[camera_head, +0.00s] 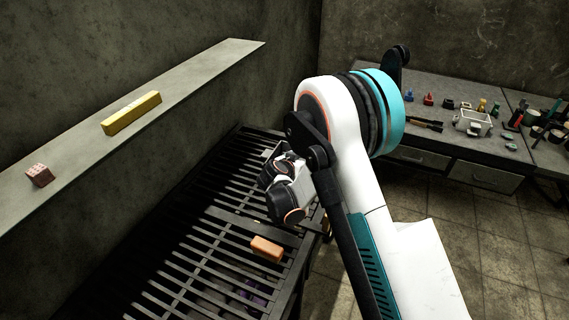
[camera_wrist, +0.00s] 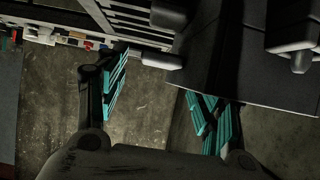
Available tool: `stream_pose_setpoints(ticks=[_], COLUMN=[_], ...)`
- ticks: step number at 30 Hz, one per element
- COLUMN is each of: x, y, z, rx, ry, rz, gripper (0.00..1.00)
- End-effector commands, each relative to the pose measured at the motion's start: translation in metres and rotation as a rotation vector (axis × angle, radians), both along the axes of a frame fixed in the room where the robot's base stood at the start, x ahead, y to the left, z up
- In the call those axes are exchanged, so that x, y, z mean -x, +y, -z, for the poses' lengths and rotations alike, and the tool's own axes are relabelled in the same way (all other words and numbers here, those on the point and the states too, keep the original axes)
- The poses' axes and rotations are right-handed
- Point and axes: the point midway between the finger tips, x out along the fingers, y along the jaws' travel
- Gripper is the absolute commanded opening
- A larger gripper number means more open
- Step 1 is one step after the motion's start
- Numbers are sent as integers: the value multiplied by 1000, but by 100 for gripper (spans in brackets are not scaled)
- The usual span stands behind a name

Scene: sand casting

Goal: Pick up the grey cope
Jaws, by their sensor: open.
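A pale grey, box-like frame (camera_head: 473,122) stands on the workbench at the right of the head view; it may be the grey cope, but I cannot tell for sure. In the head view my arm's wrist hangs over the slatted rack (camera_head: 200,262), and my gripper's fingertips are hidden there. In the wrist view my gripper (camera_wrist: 160,100) is open, with two teal-padded fingers apart and nothing held between them. Stone floor and part of a dark grey panel (camera_wrist: 215,65) show beyond the fingers. The pale frame is far from my gripper.
An orange block (camera_head: 267,248) lies on the rack. A wall shelf (camera_head: 80,145) holds a yellow bar (camera_head: 131,113) and a reddish patterned cube (camera_head: 39,175). The workbench (camera_head: 425,92) carries several small coloured pieces and dark tools. Tiled floor (camera_head: 425,205) in front of it is clear.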

Motion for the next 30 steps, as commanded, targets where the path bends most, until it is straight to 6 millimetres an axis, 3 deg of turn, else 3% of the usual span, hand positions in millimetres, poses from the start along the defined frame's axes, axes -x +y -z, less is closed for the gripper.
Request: stream_pose_setpoints(ticks=[3,10,17,30], x=[-12,-13,-13,-13], y=[-4,-5,-4,-4], z=[8,7,7,0], rx=[1,1,1,0], ry=[0,0,0,0], rz=[0,0,0,-1], gripper=[62,62,10,8])
